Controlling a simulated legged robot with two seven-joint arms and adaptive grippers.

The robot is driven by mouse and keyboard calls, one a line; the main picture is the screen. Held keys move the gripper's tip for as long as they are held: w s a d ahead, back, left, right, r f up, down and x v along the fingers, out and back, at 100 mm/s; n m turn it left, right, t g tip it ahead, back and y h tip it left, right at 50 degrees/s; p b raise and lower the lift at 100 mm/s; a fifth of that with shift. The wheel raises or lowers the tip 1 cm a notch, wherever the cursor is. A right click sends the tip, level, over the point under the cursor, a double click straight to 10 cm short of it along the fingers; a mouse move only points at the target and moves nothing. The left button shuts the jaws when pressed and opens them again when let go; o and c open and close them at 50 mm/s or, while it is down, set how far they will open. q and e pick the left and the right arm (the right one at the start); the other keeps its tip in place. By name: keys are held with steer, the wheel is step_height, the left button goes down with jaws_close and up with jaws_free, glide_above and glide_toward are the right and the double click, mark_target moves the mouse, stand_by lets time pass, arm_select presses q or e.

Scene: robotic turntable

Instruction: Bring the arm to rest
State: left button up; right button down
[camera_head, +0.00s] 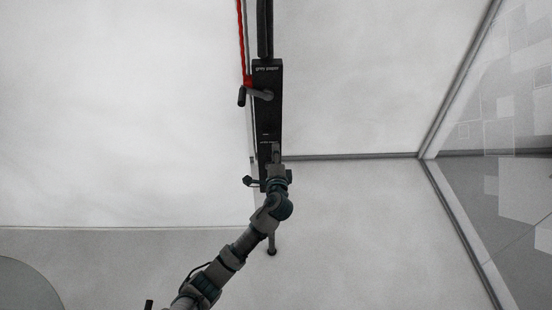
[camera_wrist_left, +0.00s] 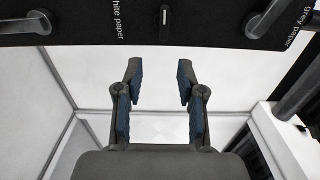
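My left arm comes in from the bottom left in the head view. Its gripper (camera_head: 276,152) is in front of the lower part of a black control panel (camera_head: 268,118). In the left wrist view the gripper (camera_wrist_left: 158,72) is open, with nothing between its blue-padded fingers. The panel (camera_wrist_left: 200,22) runs across the top of that view, beyond the fingertips. The depth gap between fingertips and panel is hard to judge. My right gripper is in neither view.
The panel carries a grey lever (camera_head: 262,95) and labels reading "grey paper" and, partly cut off, "white paper". A red cable (camera_head: 241,40) runs up beside a black post (camera_head: 265,28). White walls surround it; a glass-like panel (camera_head: 500,90) stands at right.

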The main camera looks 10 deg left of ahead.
arm_select(q)
steer(key=shift+v, duration=1.05)
step_height(320, 180, down, 29)
steer(key=s+a+n+g+h+b, duration=0.1)
steer(key=s+g+h+b, duration=0.15)
steer(key=g, duration=0.25)
steer(key=s+a+f+n+g+b, duration=0.1)
steer(key=s+f, duration=0.4)
steer(key=f, duration=0.3)
steer(key=s+a+f+n+g+h+b, duration=0.15)
steer(key=s+f, duration=0.25)
steer(key=f, duration=0.4)
steer(key=s+f+n+g, duration=0.1)
steer(key=s+f+g, duration=0.1)
steer(key=s+f, duration=0.5)
steer(key=s+a+f+n+g+b, duration=0.2)
steer(key=s+f+n+g+b, duration=0.15)
steer(key=s+f, duration=1.55)
steer(key=s+a+f+n+g, duration=0.1)
steer(key=s+f, duration=0.3)
steer(key=s, duration=0.8)
steer(key=s+a+f+n+g+h, duration=0.1)
steer(key=s+f+n+g, duration=0.1)
steer(key=s, duration=0.9)
step_height(320, 180, down, 2)
steer(key=shift+s+a+f+n+b, duration=0.2)
steer(key=shift+s+n+b, duration=0.25)
steer(key=shift+n, duration=0.35)
